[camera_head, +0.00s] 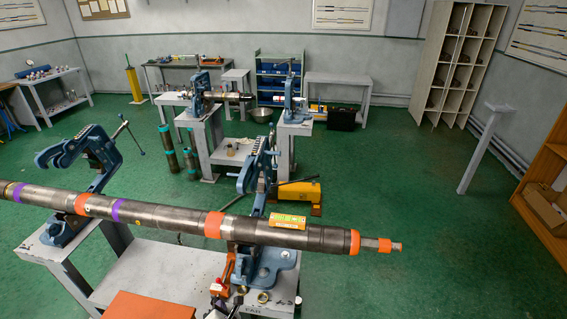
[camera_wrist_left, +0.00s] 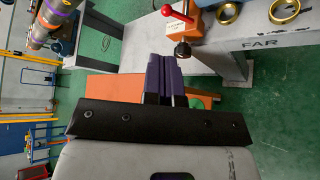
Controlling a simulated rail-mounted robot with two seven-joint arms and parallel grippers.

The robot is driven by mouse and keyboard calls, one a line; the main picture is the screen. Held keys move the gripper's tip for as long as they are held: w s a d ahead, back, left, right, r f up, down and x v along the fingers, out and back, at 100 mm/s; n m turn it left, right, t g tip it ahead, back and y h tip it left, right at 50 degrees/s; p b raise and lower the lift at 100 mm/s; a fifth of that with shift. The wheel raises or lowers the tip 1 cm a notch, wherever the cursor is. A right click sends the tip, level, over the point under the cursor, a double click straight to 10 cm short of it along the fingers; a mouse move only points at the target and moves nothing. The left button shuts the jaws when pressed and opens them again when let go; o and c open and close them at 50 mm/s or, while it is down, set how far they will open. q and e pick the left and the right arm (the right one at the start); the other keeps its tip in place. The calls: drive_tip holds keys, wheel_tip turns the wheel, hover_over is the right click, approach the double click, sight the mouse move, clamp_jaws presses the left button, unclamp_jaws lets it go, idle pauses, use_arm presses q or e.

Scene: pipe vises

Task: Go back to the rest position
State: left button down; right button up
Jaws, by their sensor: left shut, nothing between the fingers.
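My left gripper (camera_wrist_left: 165,58) shows in the left wrist view, its dark purple fingers shut together with nothing between them. In the head view only a small dark part of it (camera_head: 216,312) shows at the bottom edge, close to the near table. It is in front of an orange device with a red ball lever (camera_wrist_left: 180,20), apart from it as far as I can tell. My right gripper is not in view. A long steel pipe (camera_head: 160,215) with orange and purple bands lies across two blue vises, the left vise (camera_head: 85,160) and right vise (camera_head: 262,190), whose upper arms stand raised.
Brass rings (camera_head: 263,297) lie on the near grey table (camera_head: 145,265). An orange surface (camera_head: 140,306) is at the bottom edge. A yellow pump unit (camera_head: 300,192) stands on the green floor behind the pipe. The floor (camera_head: 430,220) at the right is largely clear.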

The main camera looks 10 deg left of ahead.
use_arm(q)
drive_tip(key=s+d+r+m+t+h, duration=0.1)
drive_tip(key=s+d+r+m+h, duration=0.4)
drive_tip(key=m, duration=0.6)
drive_tip(key=s+d+r+m+t+h, duration=0.1)
drive_tip(key=s+d+r+m+h, duration=0.2)
drive_tip(key=s+m+h, duration=0.55)
drive_tip(key=s+d+r+m+g+y, duration=0.1)
drive_tip(key=s+r+m+g+y, duration=0.15)
drive_tip(key=s+m+g, duration=0.65)
drive_tip(key=s+r+m+g+y, duration=0.15)
drive_tip(key=s+m+y, duration=0.3)
drive_tip(key=s, duration=0.95)
drive_tip(key=w+p+v, duration=0.1)
drive_tip(key=p+v, duration=0.7)
drive_tip(key=w+r+p+v, duration=0.1)
drive_tip(key=w+p+v, duration=0.1)
drive_tip(key=p+v, duration=0.7)
drive_tip(key=shift+w, duration=0.25)
drive_tip(key=shift+a+t, duration=0.1)
drive_tip(key=shift+t, duration=0.15)
